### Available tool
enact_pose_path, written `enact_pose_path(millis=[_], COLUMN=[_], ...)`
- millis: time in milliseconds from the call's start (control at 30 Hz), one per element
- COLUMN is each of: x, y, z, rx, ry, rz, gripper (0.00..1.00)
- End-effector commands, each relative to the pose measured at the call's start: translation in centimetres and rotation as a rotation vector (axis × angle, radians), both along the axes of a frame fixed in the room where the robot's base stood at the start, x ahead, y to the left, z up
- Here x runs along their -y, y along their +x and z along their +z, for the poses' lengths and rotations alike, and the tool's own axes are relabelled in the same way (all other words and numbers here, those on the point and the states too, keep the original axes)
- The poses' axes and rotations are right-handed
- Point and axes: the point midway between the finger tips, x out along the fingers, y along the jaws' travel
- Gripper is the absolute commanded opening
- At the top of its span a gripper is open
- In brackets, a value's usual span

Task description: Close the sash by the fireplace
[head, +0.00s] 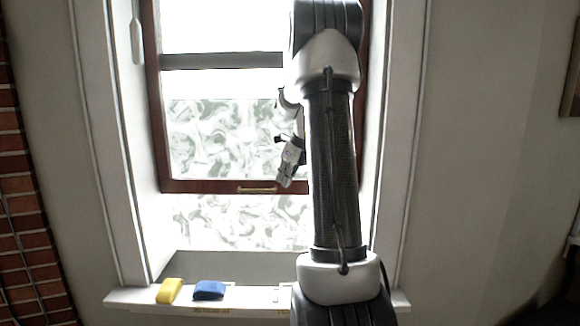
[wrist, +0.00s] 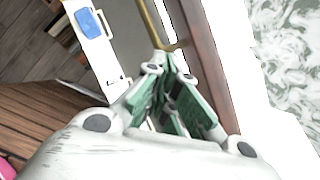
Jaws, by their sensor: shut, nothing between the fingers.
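The sash (head: 215,186) is a dark red-brown wooden frame in the window. It stands raised, with an open gap between its bottom rail and the sill. A brass handle (head: 257,190) sits on the bottom rail. My gripper (head: 284,181) is shut and empty, in front of the rail just right of the handle. In the wrist view my gripper (wrist: 166,62) points along the brown rail (wrist: 203,65), with the brass handle (wrist: 157,25) just past the fingertips. I cannot tell whether they touch. My arm hides the right part of the sash in the head view.
A white sill (head: 245,298) runs below the window. A yellow block (head: 170,291) and a blue block (head: 209,290) lie on its left part; the blue one also shows in the wrist view (wrist: 90,23). A brick fireplace edge (head: 20,210) is at far left.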

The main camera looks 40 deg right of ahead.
Motion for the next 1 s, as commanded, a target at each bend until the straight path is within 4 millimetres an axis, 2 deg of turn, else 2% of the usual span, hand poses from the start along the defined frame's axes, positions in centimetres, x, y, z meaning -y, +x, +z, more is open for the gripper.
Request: enact_pose_path(millis=[100, 233, 767, 867, 1000], x=[-0.2, -0.3, -0.3, -0.3, -0.4], y=[0.8, 1.3, 1.5, 1.5, 1.4], z=[-1.7, -2.7, -3.3, -4.1, -6.6], rx=[-0.001, 0.001, 0.0, -0.001, -0.005], ry=[0.0, 0.0, -0.001, 0.0, 0.004], rz=[0.001, 0.001, 0.0, 0.0, 0.0], gripper=[0.0, 0.0, 0.0, 0.0, 0.0])
